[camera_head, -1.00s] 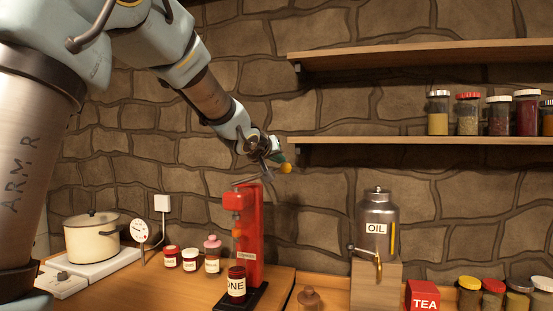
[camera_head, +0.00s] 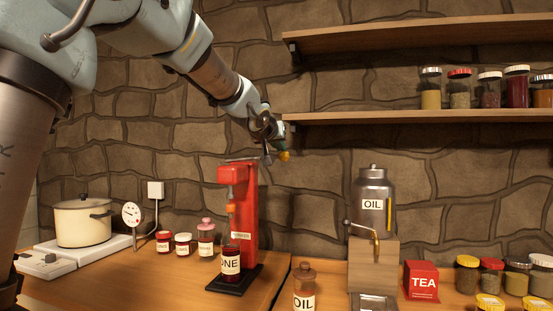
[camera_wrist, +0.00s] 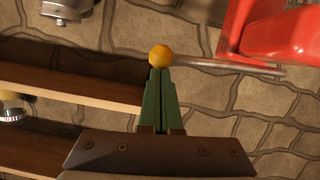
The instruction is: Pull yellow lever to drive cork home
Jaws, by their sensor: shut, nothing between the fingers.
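The red press (camera_head: 250,205) stands upright on a black base on the wooden counter. Its thin metal lever (camera_head: 240,160) runs from the press top to a yellow ball (camera_head: 284,156) at its right end. In the wrist view, the yellow ball (camera_wrist: 160,55) sits at the tips of my shut green fingers, with the rod running right toward the red press (camera_wrist: 285,30). My gripper (camera_head: 279,148) is at the ball; firm contact is unclear.
A shelf (camera_head: 400,117) lies right of my gripper, with jars on it. An oil urn (camera_head: 373,190) on a wooden block and a red TEA box (camera_head: 421,281) stand right. A pot (camera_head: 82,222) and several small jars stand left.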

